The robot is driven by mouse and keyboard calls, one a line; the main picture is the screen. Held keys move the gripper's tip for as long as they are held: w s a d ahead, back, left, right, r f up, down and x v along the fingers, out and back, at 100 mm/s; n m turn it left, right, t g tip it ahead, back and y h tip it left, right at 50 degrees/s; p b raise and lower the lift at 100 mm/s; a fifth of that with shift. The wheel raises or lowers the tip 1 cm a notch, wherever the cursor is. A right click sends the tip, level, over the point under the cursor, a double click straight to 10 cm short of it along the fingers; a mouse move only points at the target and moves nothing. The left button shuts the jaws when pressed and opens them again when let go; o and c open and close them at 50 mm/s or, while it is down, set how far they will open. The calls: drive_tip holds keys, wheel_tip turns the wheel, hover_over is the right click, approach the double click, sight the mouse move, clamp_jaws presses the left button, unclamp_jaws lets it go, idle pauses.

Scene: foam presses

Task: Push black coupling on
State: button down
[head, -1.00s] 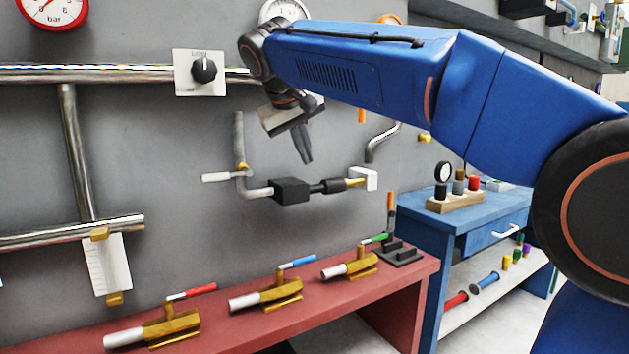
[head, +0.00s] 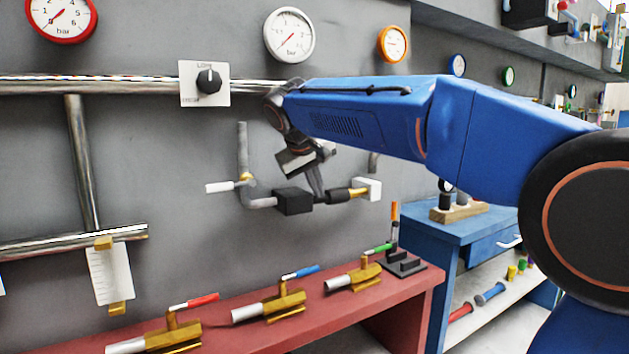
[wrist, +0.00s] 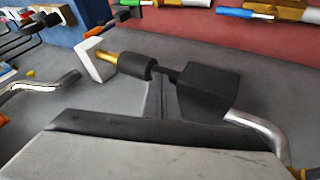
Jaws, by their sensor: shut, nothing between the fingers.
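The black coupling (head: 338,196) is a short dark cylinder on a brass piece (head: 358,191) that runs to a white bracket (head: 373,188) on the wall. To its left is a square black block (head: 292,201) on a bent grey pipe (head: 262,203). My gripper (head: 318,194) is shut and empty, its tips at the narrow dark neck between block and coupling. In the wrist view the coupling (wrist: 134,66) is left of the fingers and the block (wrist: 208,88) right. I cannot tell whether the fingers touch either.
A white-handled valve (head: 220,187) is left of the block. Below is a red bench (head: 365,312) with brass valves with red, blue and green levers. A knob plate (head: 205,83) and gauges are on the wall above. A blue cabinet (head: 470,225) stands right.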

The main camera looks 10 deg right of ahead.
sight(333, 190)
drive_tip(key=shift+w+d+f, duration=0.1)
drive_tip(key=shift+w+f, duration=0.05)
drive_tip(key=shift+f, duration=0.05)
idle(0.3)
drive_tip(key=shift+w+d, duration=0.25)
drive_tip(key=shift+d, duration=0.45)
drive_tip(key=shift+w+d, duration=0.25)
drive_tip(key=shift+d, duration=0.5)
drive_tip(key=shift+w+d, duration=0.25)
drive_tip(key=shift+d, duration=0.45)
